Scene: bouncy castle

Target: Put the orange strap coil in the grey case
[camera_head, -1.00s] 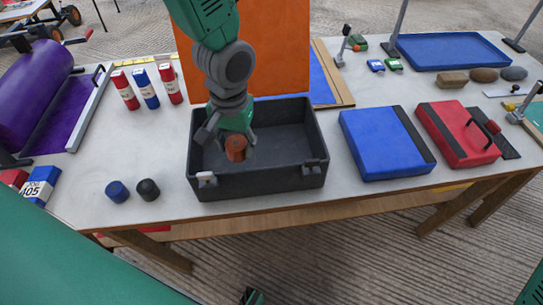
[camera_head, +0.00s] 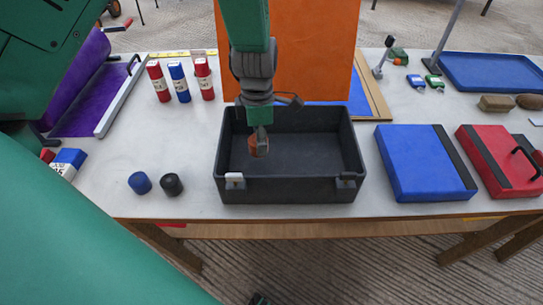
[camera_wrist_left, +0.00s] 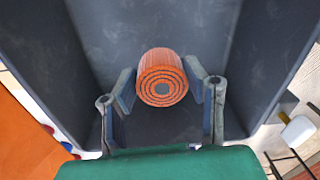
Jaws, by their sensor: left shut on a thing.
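The orange strap coil (camera_head: 259,147) is a small rolled cylinder inside the open grey case (camera_head: 292,190), left of its middle. My left gripper (camera_head: 259,140) reaches down into the case from above and is shut on the coil. In the left wrist view the coil (camera_wrist_left: 162,78) shows its spiral end between the two fingers, with the dark case walls (camera_wrist_left: 50,60) around it. I cannot tell whether the coil touches the case floor. My right gripper is not in view.
A blue closed case (camera_head: 425,163) and a red one (camera_head: 500,160) lie to the right. Two small coils, blue (camera_head: 140,183) and black (camera_head: 172,184), sit left of the grey case. Red and blue cans (camera_head: 179,82) stand behind them. An orange panel (camera_head: 290,50) rises behind the case.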

